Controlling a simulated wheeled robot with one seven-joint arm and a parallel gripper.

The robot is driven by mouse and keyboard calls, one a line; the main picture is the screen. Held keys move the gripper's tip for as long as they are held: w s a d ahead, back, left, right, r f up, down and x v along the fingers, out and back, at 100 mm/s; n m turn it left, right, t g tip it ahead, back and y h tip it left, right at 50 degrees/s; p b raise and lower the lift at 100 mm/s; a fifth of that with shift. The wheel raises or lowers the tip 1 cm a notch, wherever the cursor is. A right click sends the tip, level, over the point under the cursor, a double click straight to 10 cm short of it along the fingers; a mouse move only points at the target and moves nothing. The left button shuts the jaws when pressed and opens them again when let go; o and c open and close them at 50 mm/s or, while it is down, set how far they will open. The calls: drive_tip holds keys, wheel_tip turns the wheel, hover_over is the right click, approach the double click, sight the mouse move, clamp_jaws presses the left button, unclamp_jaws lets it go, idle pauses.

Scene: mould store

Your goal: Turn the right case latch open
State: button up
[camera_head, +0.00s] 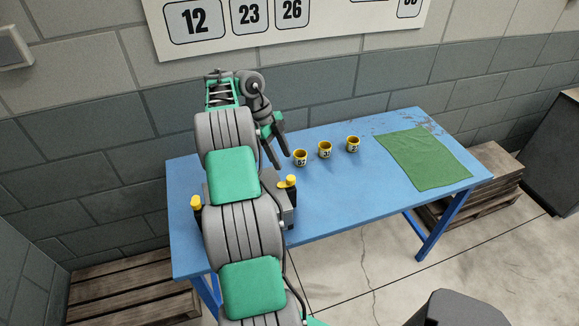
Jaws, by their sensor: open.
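A grey case (284,207) stands on the left part of the blue table (345,195), largely hidden behind my arm. Its right latch (289,182) is yellow and shows at the case's top right, just right of my arm. A second yellow latch (196,202) shows on the left side of my arm. My gripper (279,153) is open and empty, with its fingers pointing down. In the picture it is above the right latch, apart from it. How far the right latch is turned is too small to tell.
A green cloth (424,158) lies at the table's right end. The block wall (330,90) rises behind. The table's front middle is clear.

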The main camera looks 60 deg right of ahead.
sight(291, 177)
drive_tip(key=b+x, duration=0.5)
drive_tip(key=x, duration=0.3)
drive_tip(key=shift+r, duration=0.1)
clamp_jaws()
